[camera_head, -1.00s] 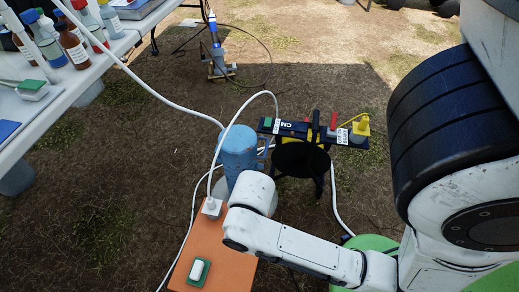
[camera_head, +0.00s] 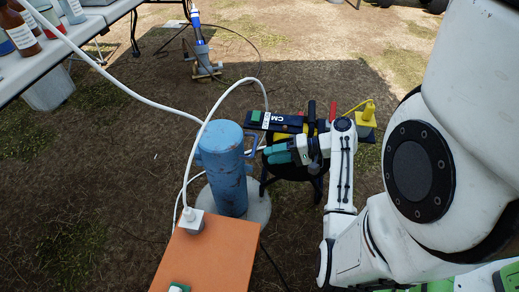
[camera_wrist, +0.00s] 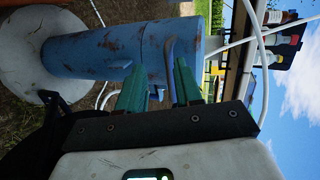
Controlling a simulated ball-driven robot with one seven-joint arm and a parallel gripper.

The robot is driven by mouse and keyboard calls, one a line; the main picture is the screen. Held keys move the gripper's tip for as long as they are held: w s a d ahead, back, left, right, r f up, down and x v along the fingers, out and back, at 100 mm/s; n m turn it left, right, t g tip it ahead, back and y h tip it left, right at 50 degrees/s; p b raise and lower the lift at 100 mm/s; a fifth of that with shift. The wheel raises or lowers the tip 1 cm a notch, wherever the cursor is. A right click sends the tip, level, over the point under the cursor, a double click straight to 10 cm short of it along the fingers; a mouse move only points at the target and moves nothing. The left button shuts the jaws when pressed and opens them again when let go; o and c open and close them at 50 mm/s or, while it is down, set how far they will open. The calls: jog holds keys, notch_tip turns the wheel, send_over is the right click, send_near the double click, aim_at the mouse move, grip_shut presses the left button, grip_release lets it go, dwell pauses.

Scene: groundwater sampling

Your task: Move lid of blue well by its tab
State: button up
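The blue well (camera_head: 225,170) is a rust-spotted upright pipe on a round concrete base (camera_head: 256,207), with its lid (camera_head: 222,134) on top. A thin bent blue tab (camera_head: 252,148) sticks out from its upper right side. My gripper (camera_head: 267,155) is to the right of the well near this tab. In the wrist view the well (camera_wrist: 105,50) appears sideways. The two green fingers of my gripper (camera_wrist: 160,68) are apart, with the tab (camera_wrist: 169,55) between or just beyond their tips. I cannot tell whether they touch it.
A black stool (camera_head: 290,170) carrying a dark case marked CM (camera_head: 280,121) and a yellow item (camera_head: 364,128) stands close behind my gripper. A white table (camera_head: 60,55) is at upper left.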

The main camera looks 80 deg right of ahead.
aim_at(255, 144)
jog(key=s+d+m+t+h, duration=0.1)
jog(key=s+d+t, duration=0.1)
jog(key=s+d, duration=0.15)
jog(key=shift+w+a+f+b, duration=0.15)
jog(key=shift+w+b, duration=0.6)
jog(key=shift+w, duration=1.05)
jog(key=shift+w+f+b, duration=0.25)
jog(key=shift+w+b, duration=0.5)
jog(key=shift+w, duration=1.05)
jog(key=shift+w+a+f+b, duration=0.15)
jog(key=shift+w+b, duration=0.6)
jog(key=shift+w, duration=1.05)
jog(key=shift+d, duration=0.1)
jog(key=shift+c, duration=0.3)
grip_shut()
